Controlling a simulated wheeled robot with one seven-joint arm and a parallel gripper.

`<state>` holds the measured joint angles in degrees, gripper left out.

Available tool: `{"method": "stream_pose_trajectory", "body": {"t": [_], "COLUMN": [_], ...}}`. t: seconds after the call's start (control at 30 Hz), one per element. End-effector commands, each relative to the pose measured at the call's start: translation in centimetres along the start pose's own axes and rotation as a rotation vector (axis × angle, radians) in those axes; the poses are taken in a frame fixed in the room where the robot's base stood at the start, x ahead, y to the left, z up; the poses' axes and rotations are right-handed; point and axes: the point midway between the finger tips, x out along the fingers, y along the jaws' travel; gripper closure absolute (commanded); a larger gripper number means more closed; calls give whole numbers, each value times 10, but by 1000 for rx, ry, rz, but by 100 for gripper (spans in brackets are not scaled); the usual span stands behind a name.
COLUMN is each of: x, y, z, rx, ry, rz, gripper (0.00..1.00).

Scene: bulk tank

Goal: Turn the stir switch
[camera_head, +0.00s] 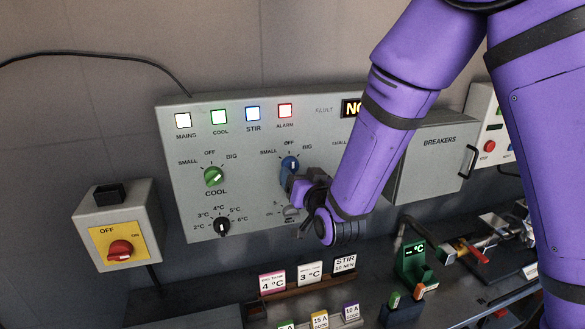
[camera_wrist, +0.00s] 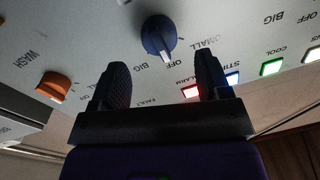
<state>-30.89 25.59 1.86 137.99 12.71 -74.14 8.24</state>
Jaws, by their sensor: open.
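The blue knob (camera_head: 290,163) is on the grey control panel (camera_head: 250,215), with OFF above it and SMALL to its left. Its name label is hidden behind my gripper in the head view. In the wrist view the blue knob (camera_wrist: 157,33) is just beyond the fingertips, between the two fingers in width, and its white pointer is toward OFF. My gripper (camera_head: 296,180) is just below the knob in the head view. In the wrist view my gripper (camera_wrist: 162,68) is open, with nothing between its fingers. Whether a finger touches the panel I cannot tell.
Left of it are the green COOL knob (camera_head: 214,176) and a black temperature knob (camera_head: 222,226). An orange WASH knob (camera_wrist: 53,86) is near the left finger. A red switch box (camera_head: 120,248) is at left, a breaker box (camera_head: 432,158) at right. Cards (camera_head: 309,272) stand below.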

Motion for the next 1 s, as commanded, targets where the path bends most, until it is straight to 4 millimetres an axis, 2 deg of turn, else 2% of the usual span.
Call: {"method": "stream_pose_trajectory", "body": {"t": [0.1,0.3,0.7,0.77,0.9,0.93,1.0], "x": [20,42,48,48,48,48,48], "y": [0,0,0,0,0,0,0], "z": [0,0,0,0,0,0,0], "rx": [0,0,0,0,0,0,0], "ry": [1,1,-1,-1,-1,-1,-1], "rz": [0,1,1,1,0,0,0], "gripper": [30,30,30,41,73,79,79]}}
